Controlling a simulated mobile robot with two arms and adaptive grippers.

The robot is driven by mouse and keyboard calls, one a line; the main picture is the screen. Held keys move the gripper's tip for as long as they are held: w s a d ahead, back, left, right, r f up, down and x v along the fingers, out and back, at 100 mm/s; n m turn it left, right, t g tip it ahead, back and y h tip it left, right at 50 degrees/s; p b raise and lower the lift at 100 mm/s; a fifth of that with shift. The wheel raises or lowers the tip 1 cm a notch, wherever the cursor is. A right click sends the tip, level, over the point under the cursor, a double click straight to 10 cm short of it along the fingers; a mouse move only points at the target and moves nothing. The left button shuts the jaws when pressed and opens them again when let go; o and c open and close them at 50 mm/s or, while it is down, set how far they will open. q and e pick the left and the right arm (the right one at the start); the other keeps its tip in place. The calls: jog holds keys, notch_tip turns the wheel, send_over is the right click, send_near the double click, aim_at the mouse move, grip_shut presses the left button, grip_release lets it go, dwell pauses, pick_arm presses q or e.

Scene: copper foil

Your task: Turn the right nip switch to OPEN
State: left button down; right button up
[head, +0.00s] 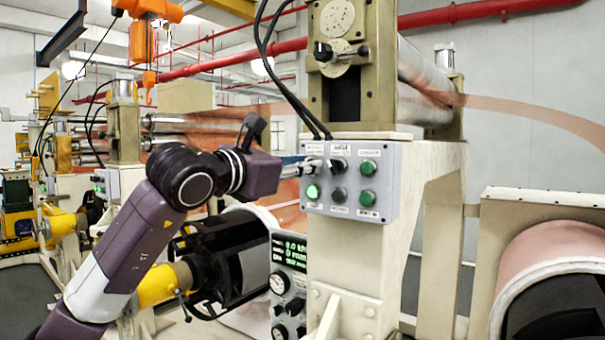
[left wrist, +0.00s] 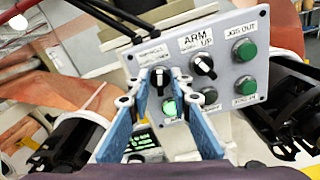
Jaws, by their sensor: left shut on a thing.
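The grey control box (head: 384,196) is fixed to the front of the beige machine stand. In the left wrist view its panel (left wrist: 226,71) has two black knobs in the top row. The left knob (left wrist: 160,76), under a label too blurred to read, sits between the tips of my left gripper (left wrist: 160,93). The gripper is shut on this knob; its exact pointer position is hard to tell. In the head view my left gripper (head: 310,168) reaches the box's upper left and hides that knob. My right gripper is not in view.
Beside the held knob is the ARM knob (left wrist: 203,66), then a green JOG OUT button (left wrist: 245,50). A lit green button (left wrist: 170,108) is just below the fingers. Black cables (head: 290,80) hang to the box top. A gauge panel (head: 288,270) stands below left.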

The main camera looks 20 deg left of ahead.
pick_arm(q)
jog(key=shift+m+b, duration=0.35)
jog(key=shift+m, duration=0.95)
jog(key=c, duration=2.1)
grip_release()
jog(key=shift+s, duration=0.1)
jog(key=v, duration=1.2)
